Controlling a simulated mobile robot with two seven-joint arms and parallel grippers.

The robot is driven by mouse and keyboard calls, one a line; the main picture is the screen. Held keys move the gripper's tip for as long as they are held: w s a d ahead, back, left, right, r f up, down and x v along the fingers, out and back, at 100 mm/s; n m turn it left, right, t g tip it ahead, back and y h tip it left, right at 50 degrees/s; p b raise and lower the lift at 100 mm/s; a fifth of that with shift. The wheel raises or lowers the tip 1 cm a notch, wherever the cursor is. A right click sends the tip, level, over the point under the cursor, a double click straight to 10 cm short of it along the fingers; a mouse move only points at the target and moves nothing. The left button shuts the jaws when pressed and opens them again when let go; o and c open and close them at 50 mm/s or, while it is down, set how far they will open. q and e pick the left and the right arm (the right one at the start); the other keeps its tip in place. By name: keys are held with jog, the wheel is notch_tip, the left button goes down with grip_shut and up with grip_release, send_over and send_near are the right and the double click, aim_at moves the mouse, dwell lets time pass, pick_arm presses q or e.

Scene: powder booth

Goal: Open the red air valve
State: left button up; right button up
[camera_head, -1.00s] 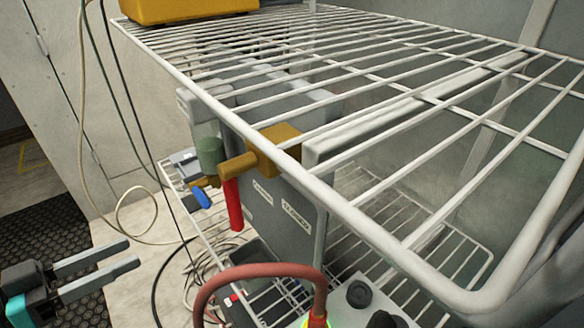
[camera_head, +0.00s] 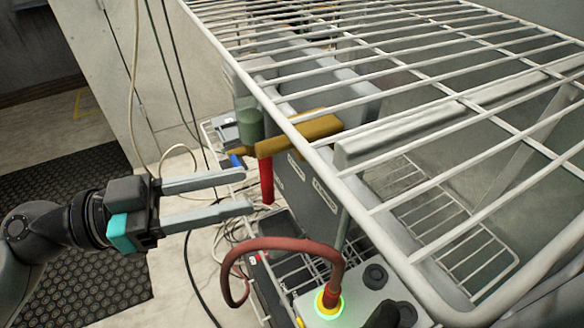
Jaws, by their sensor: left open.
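The red valve handle (camera_head: 266,183) hangs straight down below the brass-coloured fitting (camera_head: 300,134) under the wire shelf. Its upper end meets the fitting. My left gripper (camera_head: 247,191) comes in from the left with its two long grey fingers apart and nothing between them. In the picture the fingertips end just left of the red handle, one level with its middle and one near its lower end. I cannot tell the gap in depth. My right gripper is not in view.
The white wire shelf (camera_head: 300,134) overhangs the fitting. A blue lever (camera_head: 236,160) and a green cylinder (camera_head: 250,124) sit beside it. A reddish hose (camera_head: 285,243) loops below to a green-lit connector (camera_head: 328,301). Cables hang behind. The floor mat (camera_head: 70,185) lies left.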

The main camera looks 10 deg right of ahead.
pick_arm(q)
jog(key=w+d+p, duration=0.1)
jog(key=d+p, duration=0.2)
jog(key=d, duration=0.5)
jog(key=shift+w, duration=0.15)
jog(key=shift+d, duration=0.1)
grip_shut()
dwell(1.2)
